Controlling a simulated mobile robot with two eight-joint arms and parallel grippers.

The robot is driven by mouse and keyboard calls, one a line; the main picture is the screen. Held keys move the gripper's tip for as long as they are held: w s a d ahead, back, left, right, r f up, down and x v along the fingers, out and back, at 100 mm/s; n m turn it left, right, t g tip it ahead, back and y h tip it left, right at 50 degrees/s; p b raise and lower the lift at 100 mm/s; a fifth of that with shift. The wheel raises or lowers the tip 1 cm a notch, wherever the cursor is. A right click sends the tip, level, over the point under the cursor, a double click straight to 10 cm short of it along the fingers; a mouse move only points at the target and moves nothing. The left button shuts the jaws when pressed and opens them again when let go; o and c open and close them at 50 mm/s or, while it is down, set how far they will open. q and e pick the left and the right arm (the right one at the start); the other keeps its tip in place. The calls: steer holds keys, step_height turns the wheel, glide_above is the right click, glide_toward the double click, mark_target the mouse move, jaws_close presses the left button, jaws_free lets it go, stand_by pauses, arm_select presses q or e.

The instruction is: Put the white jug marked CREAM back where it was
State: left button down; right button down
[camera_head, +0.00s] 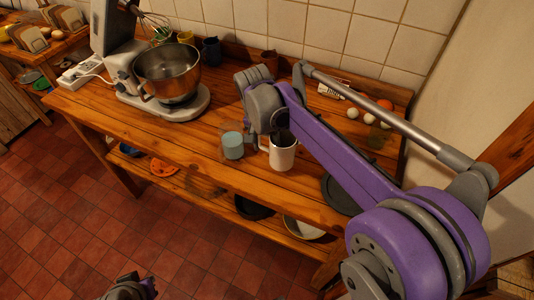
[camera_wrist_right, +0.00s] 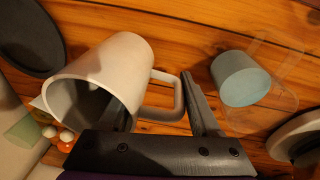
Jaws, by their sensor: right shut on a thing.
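The white jug (camera_head: 283,153) is upright over the front part of the pine worktop, its handle to the left. I cannot tell whether its base touches the wood. It shows large in the right wrist view (camera_wrist_right: 128,62), mouth toward the camera; no CREAM marking is visible. My right gripper (camera_head: 274,128) is at the jug's top, and in the wrist view its dark fingers (camera_wrist_right: 162,108) sit either side of the handle side, one at the mouth, one beyond the handle. It is shut on the jug. A grey and purple part of my left arm shows at the bottom edge; its fingers cannot be made out.
A teal cylinder (camera_head: 232,146) in or behind something clear stands just left of the jug. A stand mixer with a steel bowl (camera_head: 167,72) is further left. Eggs (camera_head: 352,113) and a dark round plate (camera_head: 338,195) lie to the right. A wall closes the back.

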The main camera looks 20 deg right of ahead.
mark_target(265, 150)
steer(key=shift+w+f, duration=0.1)
steer(key=shift+f, duration=1.75)
steer(key=shift+f, duration=0.2)
steer(key=shift+c, duration=0.5)
jaws_free()
step_height(265, 150, up, 12)
steer(key=a, duration=0.1)
steer(key=shift+a+r+p, duration=0.2)
steer(key=shift+a+p, duration=0.1)
steer(key=shift+p, duration=0.1)
